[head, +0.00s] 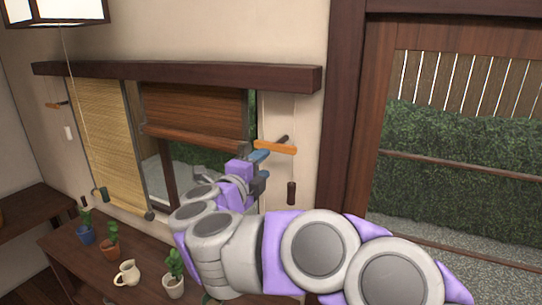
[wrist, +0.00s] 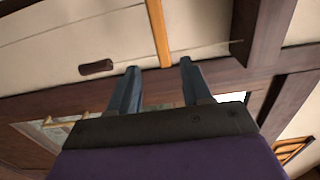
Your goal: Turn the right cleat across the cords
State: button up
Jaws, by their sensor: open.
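The right cleat (head: 275,147) is an orange bar on the wall right of the window. In the head view it lies near level, its right end by a thin pale cord. A dark cord pull (head: 291,193) hangs below. My gripper (head: 262,166) is open, with its blue fingers close to the cleat's left part. In the wrist view the orange bar (wrist: 158,30) runs down to the gap between the fingertips (wrist: 159,66); contact cannot be told. The dark pull (wrist: 96,68) also shows there, left of the fingers. My arm hides part of the wall below.
Another cleat (head: 56,105) is on the wall at far left, beside the bamboo blind (head: 108,150). A wooden blind (head: 195,110) hangs in the window. Potted plants (head: 86,232) and a cream jug (head: 127,273) stand on the low table (head: 65,250). A dark door frame (head: 345,110) is at right.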

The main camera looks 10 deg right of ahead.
jog(key=shift+v, duration=2.15)
